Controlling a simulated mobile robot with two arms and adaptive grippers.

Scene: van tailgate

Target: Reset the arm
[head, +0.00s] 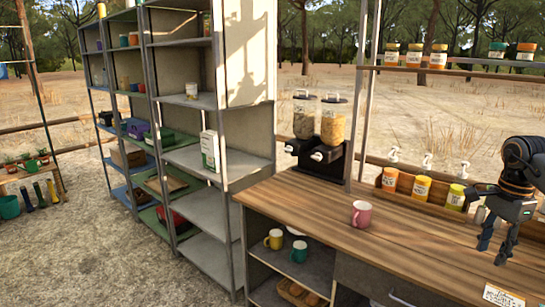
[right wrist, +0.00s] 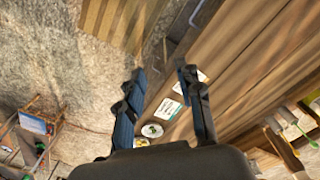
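My right arm (head: 522,160) comes in at the right edge of the head view. It is bent, with the wrist held over the right end of the wooden counter (head: 330,205). My right gripper (head: 497,250) points down with its two dark blue fingers apart. In the right wrist view the fingers of the gripper (right wrist: 162,85) are also spread, with nothing between them but the background. The gripper is empty and looks to be above the counter's front part. My left arm and gripper are not in view.
A cereal dispenser (head: 318,135) and pump bottles (head: 421,187) stand at the back. A label card (head: 503,296) is at the front right. Grey shelving (head: 205,100) stands left. The middle counter is mostly clear.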

